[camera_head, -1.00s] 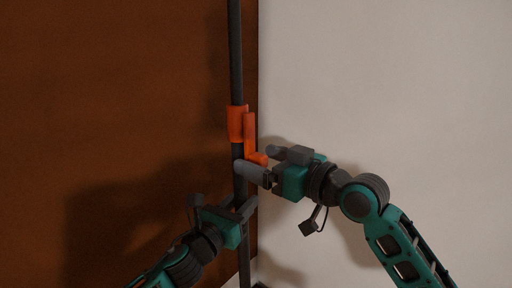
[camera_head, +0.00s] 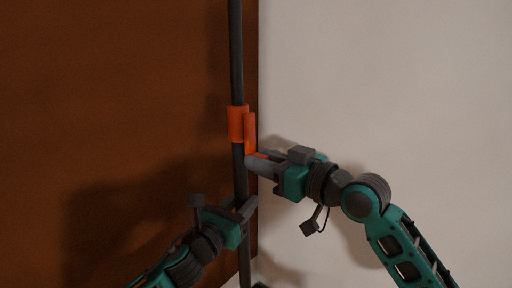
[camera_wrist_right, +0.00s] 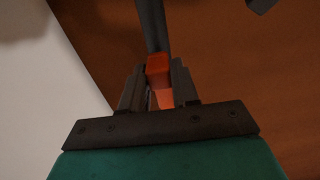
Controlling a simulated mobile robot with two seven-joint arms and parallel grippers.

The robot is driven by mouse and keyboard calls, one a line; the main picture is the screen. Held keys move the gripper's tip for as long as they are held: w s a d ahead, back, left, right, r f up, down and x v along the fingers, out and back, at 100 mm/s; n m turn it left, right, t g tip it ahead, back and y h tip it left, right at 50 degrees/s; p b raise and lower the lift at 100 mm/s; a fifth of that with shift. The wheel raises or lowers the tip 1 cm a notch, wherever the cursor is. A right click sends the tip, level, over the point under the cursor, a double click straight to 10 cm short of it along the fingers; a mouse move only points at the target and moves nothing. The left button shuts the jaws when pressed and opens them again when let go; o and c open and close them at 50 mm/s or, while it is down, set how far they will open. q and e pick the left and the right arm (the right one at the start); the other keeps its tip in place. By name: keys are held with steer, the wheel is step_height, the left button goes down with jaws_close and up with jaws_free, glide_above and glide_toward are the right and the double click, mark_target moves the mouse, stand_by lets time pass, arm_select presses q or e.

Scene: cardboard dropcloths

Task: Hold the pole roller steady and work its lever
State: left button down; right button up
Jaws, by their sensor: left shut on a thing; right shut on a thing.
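The pole roller's dark pole (camera_head: 236,60) stands upright in the head view, in front of the brown panel near its right edge. An orange collar (camera_head: 236,123) sits around the pole, with an orange lever (camera_head: 251,133) hanging down along its right side. My left gripper (camera_head: 243,207) is shut on the pole below the collar. My right gripper (camera_head: 262,160) is shut on the lever's lower end, which its fingers partly hide. In the right wrist view the orange lever (camera_wrist_right: 159,68) shows between the two fingers of my right gripper (camera_wrist_right: 158,85), with the dark pole beyond.
A brown panel (camera_head: 110,90) fills the left side behind the pole. A pale wall (camera_head: 400,80) fills the right side. A small dark thing (camera_head: 261,286) shows at the bottom edge, mostly cut off. The space around the upper pole is clear.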

steer(key=shift+s+d+r, duration=0.45)
steer(key=shift+d+r, duration=0.15)
steer(key=shift+r, duration=0.25)
steer(key=shift+s+d+r, duration=0.45)
steer(key=shift+d+r, duration=0.05)
steer(key=shift+r, duration=0.25)
steer(key=shift+s+d+r, duration=0.15)
steer(key=shift+d+r, duration=0.05)
steer(key=shift+r, duration=0.3)
steer(key=shift+s+d+r, duration=0.15)
steer(key=shift+d+r, duration=0.05)
steer(key=shift+r, duration=0.35)
